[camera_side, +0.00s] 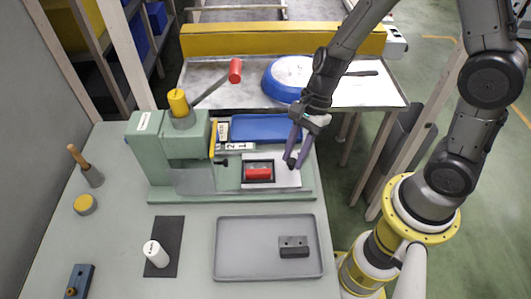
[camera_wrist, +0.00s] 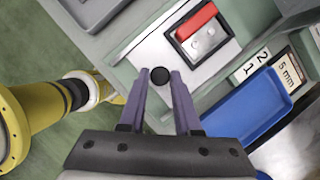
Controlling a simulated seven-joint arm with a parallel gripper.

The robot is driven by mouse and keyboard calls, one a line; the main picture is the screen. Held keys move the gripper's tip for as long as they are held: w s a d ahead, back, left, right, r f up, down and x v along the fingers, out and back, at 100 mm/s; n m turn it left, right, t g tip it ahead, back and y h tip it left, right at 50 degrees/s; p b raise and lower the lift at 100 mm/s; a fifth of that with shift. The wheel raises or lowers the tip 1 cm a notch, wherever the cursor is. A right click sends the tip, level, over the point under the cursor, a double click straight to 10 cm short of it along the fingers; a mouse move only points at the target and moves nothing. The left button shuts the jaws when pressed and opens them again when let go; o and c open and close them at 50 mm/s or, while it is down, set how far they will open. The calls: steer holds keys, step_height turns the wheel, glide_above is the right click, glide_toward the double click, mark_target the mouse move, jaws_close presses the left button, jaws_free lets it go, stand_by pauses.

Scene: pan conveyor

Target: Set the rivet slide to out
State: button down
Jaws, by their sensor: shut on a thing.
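The rivet slide is a pale metal plate (camera_side: 287,175) on the green press base, right of the press head, and shows in the wrist view (camera_wrist: 143,56). A dark-framed recess in it holds a red piece (camera_side: 258,174), also in the wrist view (camera_wrist: 196,21). A round black knob (camera_wrist: 160,76) stands at the plate's outer end. My gripper (camera_side: 291,160) has its purple fingers on either side of this knob and is shut on it, as the wrist view shows (camera_wrist: 160,82). The fingers partly hide the knob in the side view.
The green press (camera_side: 160,150) with its red-ended lever (camera_side: 235,70) stands left of the slide. A blue tray (camera_side: 265,127) and number labels (camera_side: 238,146) lie behind it. A grey tray (camera_side: 230,268) lies in front. A blue pan (camera_side: 273,88) is on the conveyor behind.

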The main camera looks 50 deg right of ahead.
steer(key=shift+s+d, duration=0.9)
steer(key=c, duration=0.6)
jaws_free()
steer(key=shift+r, duration=0.1)
steer(key=shift+d+r, duration=0.15)
steer(key=shift+r, duration=0.15)
steer(key=v, duration=1.3)
